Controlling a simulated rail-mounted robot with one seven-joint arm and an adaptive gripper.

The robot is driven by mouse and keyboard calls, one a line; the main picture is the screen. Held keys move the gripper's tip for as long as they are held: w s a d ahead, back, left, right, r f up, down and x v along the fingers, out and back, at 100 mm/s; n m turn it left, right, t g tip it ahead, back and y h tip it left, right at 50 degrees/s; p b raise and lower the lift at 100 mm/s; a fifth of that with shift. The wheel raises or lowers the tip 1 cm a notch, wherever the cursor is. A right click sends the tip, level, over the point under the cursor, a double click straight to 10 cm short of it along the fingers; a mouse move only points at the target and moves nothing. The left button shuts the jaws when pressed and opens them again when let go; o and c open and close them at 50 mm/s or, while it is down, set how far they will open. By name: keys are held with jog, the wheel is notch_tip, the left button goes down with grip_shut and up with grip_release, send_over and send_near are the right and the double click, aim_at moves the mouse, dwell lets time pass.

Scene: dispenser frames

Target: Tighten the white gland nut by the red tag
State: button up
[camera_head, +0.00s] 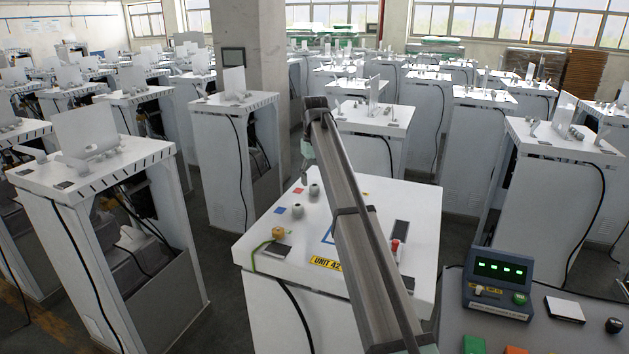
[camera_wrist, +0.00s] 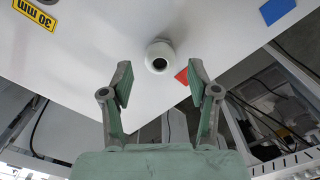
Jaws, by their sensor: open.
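The white gland nut (camera_wrist: 160,55) is a round, pale fitting with a dark central hole, standing on the white cabinet top in the wrist view. The red tag (camera_wrist: 182,76) lies flat close beside it, partly behind a finger. In the head view, the nut (camera_head: 314,189) is just right of the red tag (camera_head: 298,190). My gripper (camera_wrist: 160,74) is open and empty, its two green-padded fingers apart. The nut appears between and just past the fingertips, with no visible contact. The gripper (camera_head: 307,160) is partly hidden by my arm in the head view.
A blue tag (camera_head: 280,210) has a similar nut (camera_head: 297,210) beside it. A yellow fitting (camera_head: 278,233) with a green cable, a red button (camera_head: 395,244) and a UNIT 42 label (camera_head: 325,263) share the top. A control box (camera_head: 499,284) stands at front right.

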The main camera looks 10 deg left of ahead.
jog(key=shift+f, duration=1.25)
jog(key=shift+c, duration=0.3)
grip_shut()
